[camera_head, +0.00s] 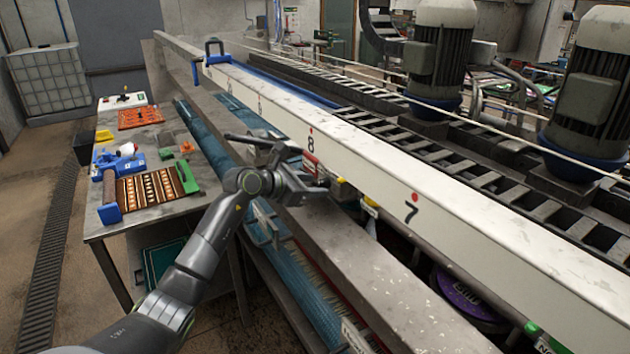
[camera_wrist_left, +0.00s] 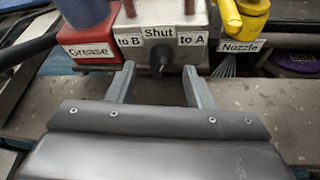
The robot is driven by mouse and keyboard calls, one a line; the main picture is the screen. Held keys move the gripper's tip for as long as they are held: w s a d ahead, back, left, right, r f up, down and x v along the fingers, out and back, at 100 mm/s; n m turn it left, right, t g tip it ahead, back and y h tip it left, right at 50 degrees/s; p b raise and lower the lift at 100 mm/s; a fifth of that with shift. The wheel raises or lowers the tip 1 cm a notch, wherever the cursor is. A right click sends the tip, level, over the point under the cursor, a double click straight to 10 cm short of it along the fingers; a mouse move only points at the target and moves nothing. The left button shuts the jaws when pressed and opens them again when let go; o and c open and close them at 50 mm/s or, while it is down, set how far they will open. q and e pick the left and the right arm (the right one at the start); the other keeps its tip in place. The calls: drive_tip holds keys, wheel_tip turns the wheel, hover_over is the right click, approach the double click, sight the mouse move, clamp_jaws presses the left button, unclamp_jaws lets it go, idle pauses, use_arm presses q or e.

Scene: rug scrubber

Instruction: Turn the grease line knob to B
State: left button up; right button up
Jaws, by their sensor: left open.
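The black knob (camera_wrist_left: 159,60) sits on the front of a pale valve block (camera_wrist_left: 165,18) in the left wrist view. Labels above and beside it read "to B" on the left, "Shut" in the middle and "to A" on the right. A red block labelled "Grease" (camera_wrist_left: 90,50) adjoins it on the left. My left gripper (camera_wrist_left: 159,84) is open, one finger on each side of the knob, with visible gaps and no clear contact. In the head view my left gripper (camera_head: 318,178) reaches the white beam's side between 8 and 7, hiding the knob there.
A yellow part with a "Nozzle" label (camera_wrist_left: 240,46) stands right of the valve block. The long white beam (camera_head: 370,180) runs beside a metal ledge (camera_head: 400,300). A side table (camera_head: 150,215) with brushes and tools stands at the left.

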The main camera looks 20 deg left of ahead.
use_arm(q)
drive_tip(key=shift+w+d+f, duration=0.25)
drive_tip(key=shift+w+d, duration=0.15)
drive_tip(key=shift+w, duration=0.15)
drive_tip(key=c, duration=1)
